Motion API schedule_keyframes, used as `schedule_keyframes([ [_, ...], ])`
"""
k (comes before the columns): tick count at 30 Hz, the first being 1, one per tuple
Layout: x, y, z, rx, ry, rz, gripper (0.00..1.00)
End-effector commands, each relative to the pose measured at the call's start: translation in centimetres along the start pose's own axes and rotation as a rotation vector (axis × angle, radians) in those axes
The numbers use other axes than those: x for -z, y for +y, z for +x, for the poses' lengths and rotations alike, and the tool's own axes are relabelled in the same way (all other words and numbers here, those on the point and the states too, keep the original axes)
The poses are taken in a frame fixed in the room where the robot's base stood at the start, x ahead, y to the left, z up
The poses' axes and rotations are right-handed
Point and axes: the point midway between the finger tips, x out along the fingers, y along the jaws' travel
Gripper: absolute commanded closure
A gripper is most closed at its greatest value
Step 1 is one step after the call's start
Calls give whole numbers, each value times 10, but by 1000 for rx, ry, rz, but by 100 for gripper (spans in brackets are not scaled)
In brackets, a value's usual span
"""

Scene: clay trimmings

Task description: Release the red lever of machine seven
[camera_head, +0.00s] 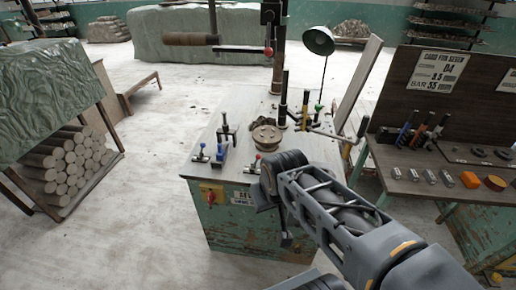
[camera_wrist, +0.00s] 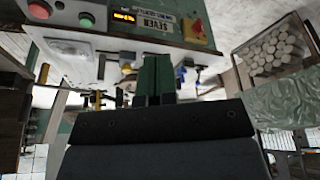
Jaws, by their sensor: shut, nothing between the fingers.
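Machine seven (camera_head: 235,232) is a worn green cabinet with a pale top in the middle of the head view. A small red-knobbed lever (camera_head: 257,157) stands near the front right edge of its top, just left of my arm. A larger red ball (camera_head: 268,51) ends a dark horizontal bar above the machine. My gripper (camera_wrist: 157,60) points at the machine's front in the wrist view. Its fingers are together and empty. In the head view my arm's end is before the front right of the cabinet and hides part of it. I cannot clearly pick out the red-knobbed lever in the wrist view.
A red switch on yellow (camera_head: 212,193) is on the cabinet's front. Blue-handled clamps (camera_head: 219,155) and a round brown disc (camera_head: 266,138) are on top. A workbench (camera_head: 440,185) with tools stands right, a log rack (camera_head: 65,165) left. The floor between is clear.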

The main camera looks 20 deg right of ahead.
Motion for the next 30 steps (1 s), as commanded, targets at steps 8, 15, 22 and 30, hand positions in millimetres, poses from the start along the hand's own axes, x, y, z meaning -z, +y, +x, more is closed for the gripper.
schedule_keyframes([
  [8, 0, 0, 0, 0, 0, 0, 100],
  [15, 13, 2, 7, 34, -27, 60, 100],
  [22, 82, 28, 44, 214, -108, 342, 100],
  [30, 165, 103, 110, 483, -96, 682, 100],
])
